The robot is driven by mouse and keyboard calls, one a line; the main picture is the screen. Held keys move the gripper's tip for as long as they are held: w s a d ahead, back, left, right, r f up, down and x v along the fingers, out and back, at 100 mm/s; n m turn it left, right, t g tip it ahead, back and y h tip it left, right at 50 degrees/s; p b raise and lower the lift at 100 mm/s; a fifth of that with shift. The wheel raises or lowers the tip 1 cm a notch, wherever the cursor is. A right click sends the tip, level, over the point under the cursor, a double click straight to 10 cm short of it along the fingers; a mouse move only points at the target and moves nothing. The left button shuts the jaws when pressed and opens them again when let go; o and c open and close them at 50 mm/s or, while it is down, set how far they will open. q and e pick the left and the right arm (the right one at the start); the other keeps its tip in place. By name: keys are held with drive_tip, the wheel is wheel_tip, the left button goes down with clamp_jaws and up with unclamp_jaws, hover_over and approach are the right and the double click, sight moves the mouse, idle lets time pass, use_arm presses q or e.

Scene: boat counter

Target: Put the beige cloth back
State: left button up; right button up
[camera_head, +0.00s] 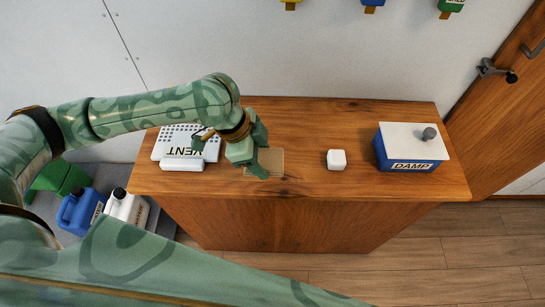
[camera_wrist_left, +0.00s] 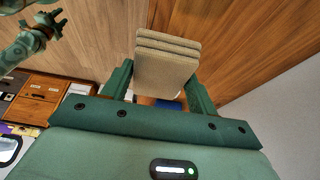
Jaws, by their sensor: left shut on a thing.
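The beige cloth (camera_head: 274,156) is a folded, layered square at the counter's middle left in the head view. My left gripper (camera_head: 258,166) is shut on it from the left side and covers part of it. In the left wrist view the cloth (camera_wrist_left: 165,68) sits between the two green fingers of the left gripper (camera_wrist_left: 160,90), its folded layers showing. Whether it touches the counter or hangs just above it, I cannot tell. My right gripper (camera_wrist_left: 42,30) seems to show small at the upper left of the left wrist view; its jaws are unclear.
The wooden counter (camera_head: 315,225) has a white VENT box (camera_head: 172,146) at left, partly behind my arm. A small white block (camera_head: 337,160) and a blue DAMP box (camera_head: 410,150) with a white lid stand to the right. Jugs (camera_head: 126,207) stand at left. The counter between cloth and block is clear.

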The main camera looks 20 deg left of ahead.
sight(271, 149)
use_arm(q)
drive_tip(key=w+f+b, duration=0.1)
drive_tip(key=w+f, duration=0.2)
drive_tip(key=w+f+b, duration=0.2)
drive_tip(key=w+f, duration=0.1)
drive_tip(key=shift+w+d+f, duration=0.2)
drive_tip(key=shift+w+f, duration=0.15)
drive_tip(key=shift+w, duration=0.05)
drive_tip(key=shift+w+f, duration=0.15)
drive_tip(key=shift+f, duration=1.3)
drive_tip(key=shift+f, duration=0.15)
drive_tip(key=o, duration=0.9)
drive_tip(key=shift+b, duration=0.3)
